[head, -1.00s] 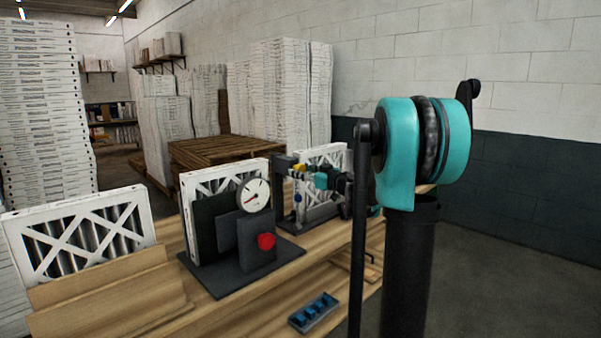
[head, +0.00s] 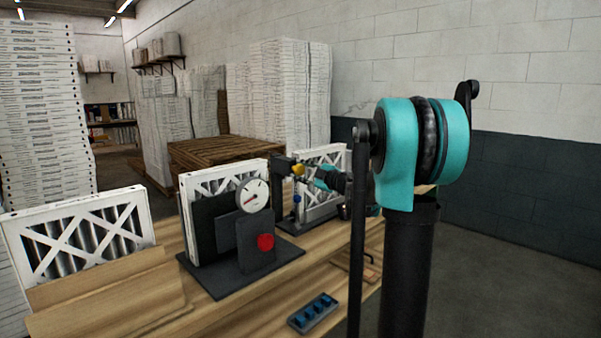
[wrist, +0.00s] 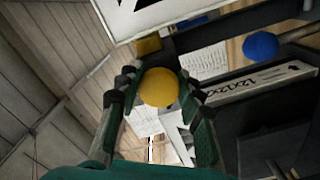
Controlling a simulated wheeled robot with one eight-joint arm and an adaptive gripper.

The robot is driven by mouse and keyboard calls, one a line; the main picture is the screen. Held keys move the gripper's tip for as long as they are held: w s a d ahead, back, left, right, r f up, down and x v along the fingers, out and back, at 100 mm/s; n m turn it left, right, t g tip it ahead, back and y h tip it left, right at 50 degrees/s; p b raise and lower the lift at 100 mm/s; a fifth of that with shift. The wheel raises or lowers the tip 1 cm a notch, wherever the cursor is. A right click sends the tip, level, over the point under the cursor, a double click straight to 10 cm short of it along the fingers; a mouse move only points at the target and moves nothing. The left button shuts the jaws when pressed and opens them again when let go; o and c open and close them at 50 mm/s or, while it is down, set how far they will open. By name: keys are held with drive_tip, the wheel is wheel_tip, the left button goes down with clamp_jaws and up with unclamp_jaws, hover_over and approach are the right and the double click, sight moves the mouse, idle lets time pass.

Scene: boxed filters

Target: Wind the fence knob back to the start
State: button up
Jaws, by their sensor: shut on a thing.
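A round yellow knob (wrist: 160,87) sits between the two fingers of my gripper (wrist: 158,92) in the wrist view, and the gripper is shut on it. In the head view the yellow knob (head: 298,169) is on a dark upright fixture (head: 283,180), with my gripper (head: 309,174) reaching it from the right. A blue knob (wrist: 261,46) is on the same fixture, to the right in the wrist view and apart from my fingers. A red knob (head: 265,242) is on the nearer fixture, below a white dial (head: 252,195). I cannot tell from labels which is the fence knob.
White-framed filters (head: 85,235) stand at the left and in the fixtures on the wooden bench (head: 215,310). A blue tray (head: 313,312) lies at the bench's front edge. Stacked boxes (head: 290,90) and a pallet (head: 215,150) stand behind. Open floor lies to the right.

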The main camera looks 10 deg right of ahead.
drive_tip(key=shift+n, duration=0.4)
drive_tip(key=o, duration=1.1)
drive_tip(key=shift+o, duration=0.2)
drive_tip(key=v, duration=1.2)
